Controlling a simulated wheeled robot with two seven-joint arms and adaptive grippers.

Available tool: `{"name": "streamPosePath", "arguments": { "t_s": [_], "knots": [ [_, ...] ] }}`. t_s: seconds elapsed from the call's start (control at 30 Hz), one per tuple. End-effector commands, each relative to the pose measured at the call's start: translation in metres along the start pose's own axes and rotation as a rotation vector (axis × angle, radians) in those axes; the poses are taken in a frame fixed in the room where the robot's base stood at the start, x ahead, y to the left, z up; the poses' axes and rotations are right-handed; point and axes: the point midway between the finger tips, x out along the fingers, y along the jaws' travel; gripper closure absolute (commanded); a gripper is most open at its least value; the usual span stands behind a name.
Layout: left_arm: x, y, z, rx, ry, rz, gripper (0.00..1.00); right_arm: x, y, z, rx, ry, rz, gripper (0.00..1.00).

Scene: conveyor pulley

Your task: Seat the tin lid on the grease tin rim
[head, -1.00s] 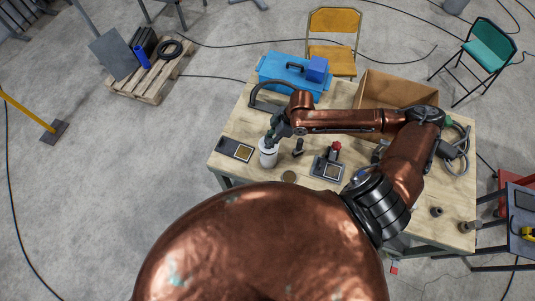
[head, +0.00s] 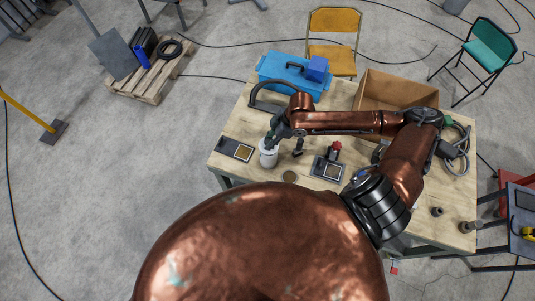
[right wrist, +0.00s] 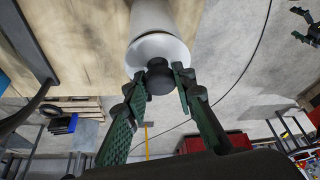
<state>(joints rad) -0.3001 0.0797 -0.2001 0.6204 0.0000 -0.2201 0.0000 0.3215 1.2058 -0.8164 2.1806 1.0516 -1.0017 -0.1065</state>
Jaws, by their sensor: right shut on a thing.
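The white grease tin (head: 268,158) stands upright near the left front of the wooden table. In the right wrist view its white body (right wrist: 167,14) runs up behind the pale tin lid (right wrist: 178,52). The lid has a dark knob (right wrist: 160,79). My right gripper (head: 269,142) is above the tin, with its green fingers (right wrist: 158,82) shut on the knob from both sides. The lid is at the tin's top end and looks very close to the rim or touching it; I cannot tell whether it sits flush.
A dark tray with a tan square (head: 229,146) lies left of the tin. A small dark upright part (head: 298,149) and a device with a red knob (head: 329,166) are to its right. A blue toolbox (head: 290,74) and a cardboard box (head: 390,92) stand at the back.

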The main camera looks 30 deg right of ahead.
Motion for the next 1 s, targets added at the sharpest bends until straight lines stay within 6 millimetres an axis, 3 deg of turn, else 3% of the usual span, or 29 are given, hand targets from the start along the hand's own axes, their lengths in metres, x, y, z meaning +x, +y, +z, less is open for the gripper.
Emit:
{"name": "streamPosePath", "arguments": {
  "t_s": [1.0],
  "knots": [
    [0.0028,0.0000,0.0004,0.000,0.000,0.000,0.00,0.0086,-0.0001,0.0036,0.000,0.000,0.000,1.00]
  ]
}}
